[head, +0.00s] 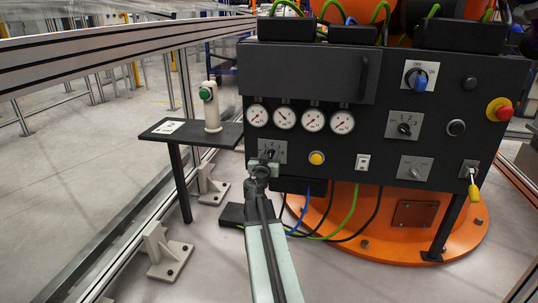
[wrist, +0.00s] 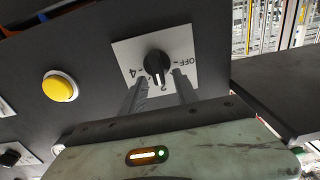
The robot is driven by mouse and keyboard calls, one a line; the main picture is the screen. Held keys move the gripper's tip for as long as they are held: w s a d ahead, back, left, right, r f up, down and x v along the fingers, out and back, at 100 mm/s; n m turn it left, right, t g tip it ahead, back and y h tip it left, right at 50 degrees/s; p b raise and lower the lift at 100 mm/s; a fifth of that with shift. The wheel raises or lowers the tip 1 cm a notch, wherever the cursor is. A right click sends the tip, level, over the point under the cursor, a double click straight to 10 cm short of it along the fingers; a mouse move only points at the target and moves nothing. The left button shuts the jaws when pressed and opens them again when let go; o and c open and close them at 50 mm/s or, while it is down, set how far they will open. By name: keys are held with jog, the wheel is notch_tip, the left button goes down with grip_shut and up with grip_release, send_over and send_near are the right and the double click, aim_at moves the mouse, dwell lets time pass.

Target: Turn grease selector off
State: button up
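A selector with a black knob (wrist: 156,63) sits on a light square plate (wrist: 128,49) in the wrist view. The plate is marked OFF on the right, 2 at the bottom and 4 on the left; the knob's lower end is near the 2. No grease label is legible. My gripper (wrist: 158,78) is open, its two fingers apart on either side of the knob's lower end; I cannot tell whether they touch it. In the head view my gripper (head: 264,166) is in front of the panel's lower-left selector plate (head: 280,150) and hides part of it.
The dark control panel (head: 310,85) carries gauges, a yellow button (head: 317,158), a blue OFF switch (head: 417,79), other selectors (head: 404,128) and a red button (head: 500,110). A side shelf (head: 190,135) with a white green-buttoned device (head: 211,108) stands left, near my gripper. Cables hang below the panel.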

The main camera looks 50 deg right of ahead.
grip_shut()
jog(key=shift+n, duration=0.3)
jog(key=n, duration=0.3)
jog(key=shift+w+a+f+n, duration=0.1)
jog(key=shift+w+a+n, duration=0.1)
jog(key=shift+w+n, duration=0.15)
jog(key=n, duration=0.3)
jog(key=shift+w+a+f+n, duration=0.15)
jog(key=shift+w+n, duration=0.1)
jog(key=n, duration=0.3)
jog(key=n+b, duration=0.1)
jog(key=shift+w+a+f, duration=0.1)
jog(key=shift+w+f, duration=0.05)
jog(key=shift+f, duration=0.15)
jog(key=shift+w+a+f+n+b, duration=0.1)
jog(key=shift+f+n+b, duration=0.05)
jog(key=shift+n, duration=0.8)
jog(key=shift+w+f+n+b, duration=0.1)
jog(key=shift+n+b, duration=0.05)
jog(key=shift+n, duration=0.8)
